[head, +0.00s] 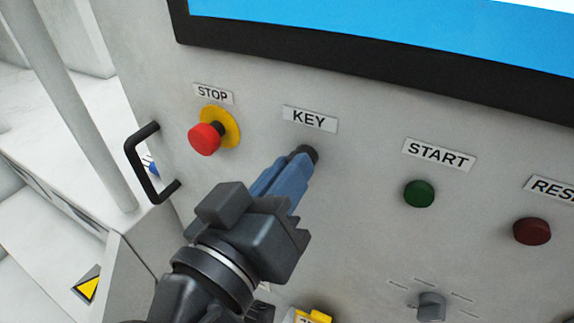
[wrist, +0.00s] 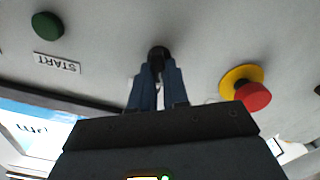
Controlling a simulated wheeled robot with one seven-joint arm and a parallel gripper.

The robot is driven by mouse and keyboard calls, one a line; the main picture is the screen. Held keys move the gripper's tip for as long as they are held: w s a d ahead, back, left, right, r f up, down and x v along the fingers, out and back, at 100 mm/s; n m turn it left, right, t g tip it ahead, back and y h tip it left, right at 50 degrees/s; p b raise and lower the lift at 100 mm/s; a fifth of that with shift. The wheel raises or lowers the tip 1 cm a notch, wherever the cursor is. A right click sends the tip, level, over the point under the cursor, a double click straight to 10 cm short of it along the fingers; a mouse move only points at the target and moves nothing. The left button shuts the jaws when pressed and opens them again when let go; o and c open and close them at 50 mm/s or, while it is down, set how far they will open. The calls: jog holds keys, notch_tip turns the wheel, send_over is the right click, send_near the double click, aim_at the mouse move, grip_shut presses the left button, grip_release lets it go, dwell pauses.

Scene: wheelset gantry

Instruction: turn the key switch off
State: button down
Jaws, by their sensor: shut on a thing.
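The key switch (head: 306,152) is a dark round fitting on the grey panel, just below the KEY label (head: 310,119). In the wrist view the key switch (wrist: 158,54) shows at the tips of the fingers. My gripper (head: 290,172) has blue fingers that reach up to the switch and are shut on its key. In the wrist view my gripper (wrist: 157,70) has its fingertips close together at the dark fitting. The key itself is mostly hidden by the fingers, and I cannot tell its turn angle.
A red STOP button (head: 205,138) on a yellow collar sits left of the key switch. A green START button (head: 419,193), a dark red button (head: 532,231) and a grey selector knob (head: 431,305) are to the right. A black handle (head: 142,165) stands out at the left edge. A screen (head: 400,40) is above.

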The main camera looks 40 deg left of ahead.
dwell(0.4)
jog(key=c, duration=1.1)
grip_release()
jog(key=b+v, duration=0.1)
jog(key=v, duration=0.6)
jog(key=shift+s+b, duration=0.3)
jog(key=shift+s, duration=0.1)
